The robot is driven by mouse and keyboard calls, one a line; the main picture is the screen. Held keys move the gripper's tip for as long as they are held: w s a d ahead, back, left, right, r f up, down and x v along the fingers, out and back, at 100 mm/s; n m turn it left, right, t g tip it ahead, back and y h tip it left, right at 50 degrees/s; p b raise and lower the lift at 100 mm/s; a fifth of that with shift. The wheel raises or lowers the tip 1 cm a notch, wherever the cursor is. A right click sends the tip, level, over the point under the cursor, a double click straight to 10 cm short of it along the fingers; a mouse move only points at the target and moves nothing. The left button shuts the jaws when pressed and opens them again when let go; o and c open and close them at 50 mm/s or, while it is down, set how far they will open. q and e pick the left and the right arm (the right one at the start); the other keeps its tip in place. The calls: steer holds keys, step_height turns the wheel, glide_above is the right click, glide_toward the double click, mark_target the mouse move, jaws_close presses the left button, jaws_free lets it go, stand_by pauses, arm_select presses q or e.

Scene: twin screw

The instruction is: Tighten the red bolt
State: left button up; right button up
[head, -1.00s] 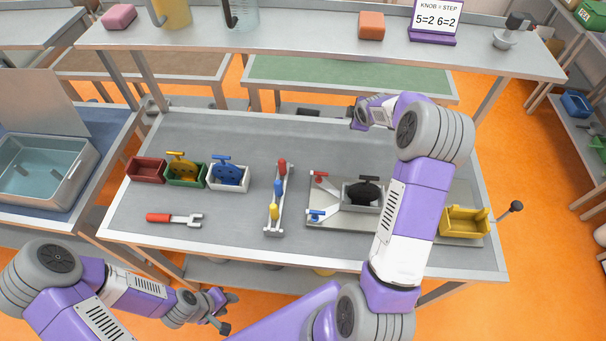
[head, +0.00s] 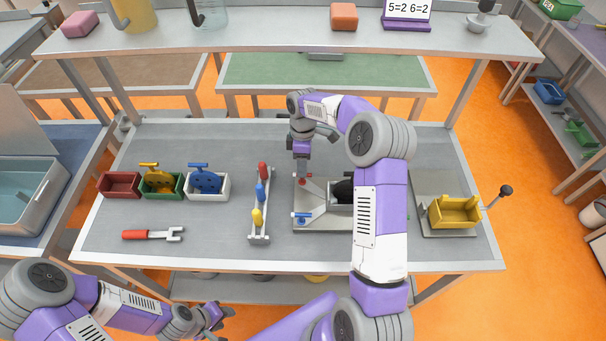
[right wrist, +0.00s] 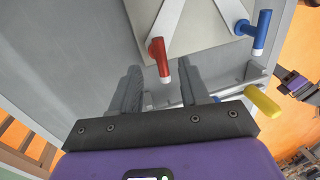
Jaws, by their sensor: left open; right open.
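The red bolt (head: 306,181) has a red handle-like grip and sits at the far left of a grey fixture plate (head: 325,221). A blue bolt (head: 302,216) sits at that plate's near left corner. My right gripper (head: 302,186) is above the plate's left side, close to the red bolt. In the right wrist view, the red bolt (right wrist: 159,55) shows just beyond and between the open fingers (right wrist: 160,75). I cannot tell whether they touch it. The blue bolt (right wrist: 262,34) lies to the right there. My left gripper (head: 218,319) is open and empty before the table's front edge.
A rack (head: 258,232) with red, blue and yellow handles stands left of the plate. A dark round part (head: 342,191) in a grey box is partly hidden by my right arm.

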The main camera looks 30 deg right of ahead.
steer(key=shift+s+a+f, duration=0.1)
steer(key=shift+s+f, duration=0.1)
steer(key=shift+f, duration=0.9)
steer(key=shift+s+a+f, duration=0.1)
steer(key=shift+s+f, duration=0.05)
steer(key=shift+f, duration=0.9)
jaws_close()
